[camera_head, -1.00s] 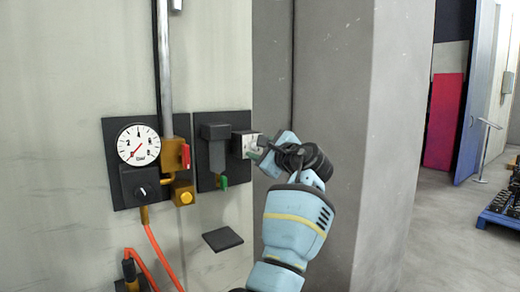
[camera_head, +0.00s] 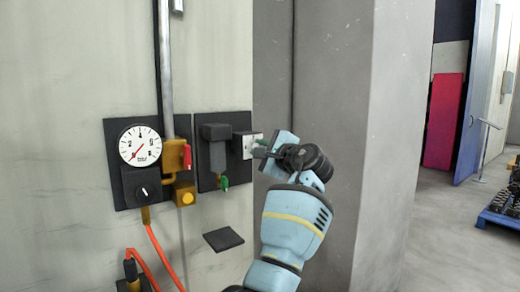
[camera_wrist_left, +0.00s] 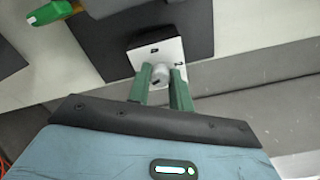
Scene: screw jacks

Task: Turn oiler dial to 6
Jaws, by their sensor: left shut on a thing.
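The oiler dial is a small grey round knob (camera_wrist_left: 160,74) on a white square plate (camera_wrist_left: 149,52) with dark marks too small to read. In the head view the white plate (camera_head: 247,144) sits on a dark block at the right of a black panel. My left gripper (camera_head: 259,152) reaches it from the right. In the left wrist view its green fingers (camera_wrist_left: 161,84) are on either side of the knob and shut on it. The knob's pointer setting cannot be read. My right gripper is not in view.
Left of the dial are a dark cylindrical unit (camera_head: 216,146) with a green lever (camera_head: 225,184), a red handle (camera_head: 187,157) and a round gauge (camera_head: 140,146). A small dark plate (camera_head: 223,239) is below. A grey pillar (camera_head: 330,90) stands close on the right.

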